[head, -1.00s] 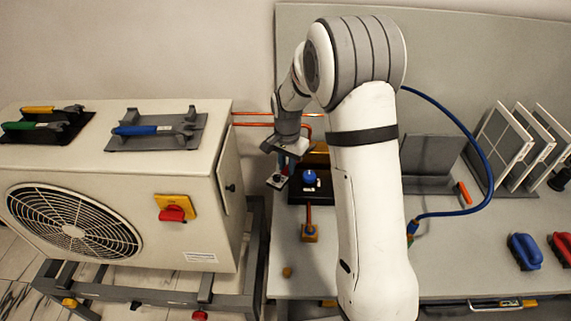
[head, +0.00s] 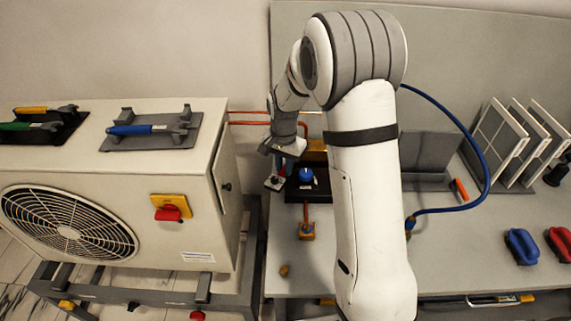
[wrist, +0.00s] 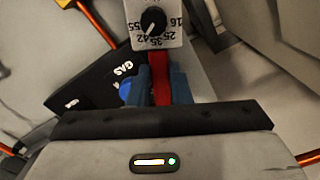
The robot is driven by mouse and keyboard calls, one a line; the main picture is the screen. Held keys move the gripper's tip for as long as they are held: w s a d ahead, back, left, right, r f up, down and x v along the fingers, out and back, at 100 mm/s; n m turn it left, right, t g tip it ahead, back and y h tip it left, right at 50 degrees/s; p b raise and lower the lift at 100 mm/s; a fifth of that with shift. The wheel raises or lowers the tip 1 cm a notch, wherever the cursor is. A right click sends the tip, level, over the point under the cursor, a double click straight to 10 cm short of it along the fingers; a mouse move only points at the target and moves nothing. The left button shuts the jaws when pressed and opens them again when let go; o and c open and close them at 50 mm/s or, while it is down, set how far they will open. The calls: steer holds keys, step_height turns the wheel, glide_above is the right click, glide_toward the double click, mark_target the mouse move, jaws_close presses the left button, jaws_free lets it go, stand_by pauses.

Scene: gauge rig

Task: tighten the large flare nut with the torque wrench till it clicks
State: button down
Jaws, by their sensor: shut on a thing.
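My gripper (head: 281,163) is shut on a red-handled tool, taken to be the torque wrench. In the wrist view the red handle (wrist: 160,80) is between the blue fingers (wrist: 178,85). Its pale head (wrist: 157,38) carries a black dial with numbers such as 16, 25, 35, 42 and 55. In the head view the wrench head (head: 274,183) hangs below the gripper, left of a black block (head: 322,187) with a blue knob (head: 306,175). The wrist view shows "GAS" on the block (wrist: 85,82). I cannot make out the large flare nut.
Copper pipes (head: 250,123) run behind the gripper from the fan unit (head: 150,160). Blue-, green- and yellow-handled tools lie on its top. A brass fitting (head: 307,230) stands on the bench in front. A blue hose (head: 482,165) loops at right. The bench front is mostly clear.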

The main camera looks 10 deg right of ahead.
mark_target(277, 175)
steer(key=shift+s+a+b, duration=0.2)
steer(key=shift+s+a, duration=0.4)
steer(key=shift+s, duration=0.2)
steer(key=shift+s+a+b, duration=0.15)
steer(key=shift+s+a, duration=0.45)
steer(key=shift+s, duration=0.2)
steer(key=shift+r, duration=0.15)
steer(key=shift+r+p, duration=1.45)
steer(key=shift+r, duration=0.7)
steer(key=shift+f, duration=0.1)
